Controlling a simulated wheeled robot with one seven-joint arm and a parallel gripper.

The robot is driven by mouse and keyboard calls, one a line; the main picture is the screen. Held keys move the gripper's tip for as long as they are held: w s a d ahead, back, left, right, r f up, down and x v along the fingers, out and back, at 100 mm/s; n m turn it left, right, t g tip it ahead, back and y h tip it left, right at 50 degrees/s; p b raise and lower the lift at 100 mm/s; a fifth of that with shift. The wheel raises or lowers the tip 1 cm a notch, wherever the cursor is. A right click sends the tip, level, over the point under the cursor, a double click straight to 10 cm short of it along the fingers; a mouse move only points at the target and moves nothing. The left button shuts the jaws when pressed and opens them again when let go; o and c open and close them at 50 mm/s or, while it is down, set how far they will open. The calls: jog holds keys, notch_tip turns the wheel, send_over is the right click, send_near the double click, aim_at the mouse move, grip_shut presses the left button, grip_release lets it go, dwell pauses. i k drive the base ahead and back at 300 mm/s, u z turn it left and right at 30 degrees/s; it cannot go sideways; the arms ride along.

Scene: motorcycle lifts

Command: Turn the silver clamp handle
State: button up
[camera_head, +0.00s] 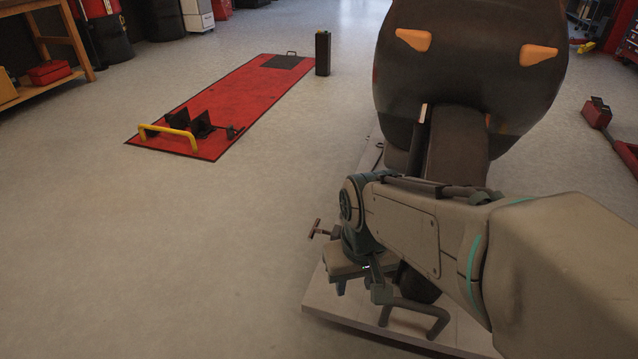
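The silver clamp handle (318,230) is a small T-shaped bar on a thin stem, sticking out to the left beside my wrist. My gripper (361,290) hangs below the wrist, pointing down over the near left part of the motorcycle lift platform (322,298). Its two fingers look apart, with nothing seen held between them. The handle is left of and above the fingertips in the picture; I cannot judge the gap in depth. My wrist and forearm hide the handle's base and much of the clamp.
A dark motorcycle (470,60) with orange lights stands just behind my arm. A dark bent bar (425,312) rises at the platform's near end. A red floor lift (235,105) with a yellow bar (168,135) lies at left. Open floor is between.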

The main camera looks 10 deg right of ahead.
aim_at(315, 229)
jog(key=u, duration=1.2)
jog(key=i, duration=2.4)
jog(key=z, duration=3.45)
